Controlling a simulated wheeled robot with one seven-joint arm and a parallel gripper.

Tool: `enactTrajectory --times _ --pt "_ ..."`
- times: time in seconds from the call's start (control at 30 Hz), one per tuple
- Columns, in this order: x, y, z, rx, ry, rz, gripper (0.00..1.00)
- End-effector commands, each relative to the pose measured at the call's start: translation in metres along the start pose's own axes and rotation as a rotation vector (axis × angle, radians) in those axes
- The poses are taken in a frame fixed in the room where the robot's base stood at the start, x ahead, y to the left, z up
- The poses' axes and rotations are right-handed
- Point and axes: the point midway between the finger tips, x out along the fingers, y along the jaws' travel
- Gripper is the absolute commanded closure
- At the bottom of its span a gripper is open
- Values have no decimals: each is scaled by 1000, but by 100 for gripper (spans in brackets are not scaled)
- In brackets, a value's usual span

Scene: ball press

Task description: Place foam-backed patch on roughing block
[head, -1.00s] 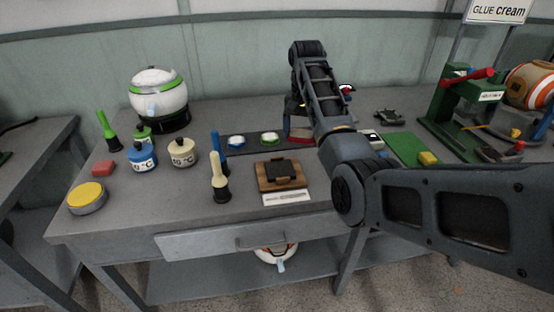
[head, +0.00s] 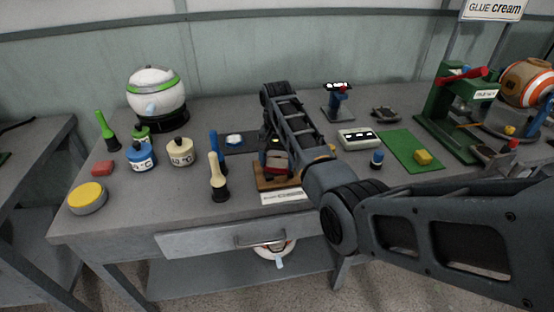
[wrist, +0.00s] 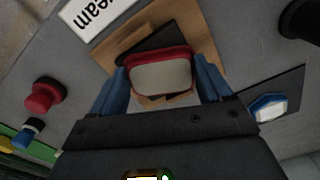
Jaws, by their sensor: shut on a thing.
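My gripper (head: 274,163) is shut on the foam-backed patch, a pale grey pad with a red rim (wrist: 160,77). In the wrist view the patch sits between the two blue fingers. Below it is the black roughing block (wrist: 139,47), lying on a wooden board (wrist: 200,38). The patch covers much of the block. I cannot tell whether the patch touches it. In the head view my arm hides most of the block, and the board (head: 263,186) shows beneath my gripper.
A white label (wrist: 98,17) lies beside the board. A green mat (head: 410,148) and a green press (head: 453,110) are at right.

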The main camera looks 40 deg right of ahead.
Motion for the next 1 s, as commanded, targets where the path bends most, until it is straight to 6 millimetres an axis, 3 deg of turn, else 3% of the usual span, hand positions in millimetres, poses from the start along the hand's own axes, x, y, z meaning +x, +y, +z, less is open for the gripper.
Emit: enactTrajectory --times 0.2,0.23,0.43,0.77,1.0 --pt "3 0 0 0 0 0 50" --pt "3 0 0 0 0 0 20" --pt "2 0 0 0 0 0 1" --pt "-2 0 0 0 1 0 0" --pt "-39 -1 -2 0 5 -3 0"
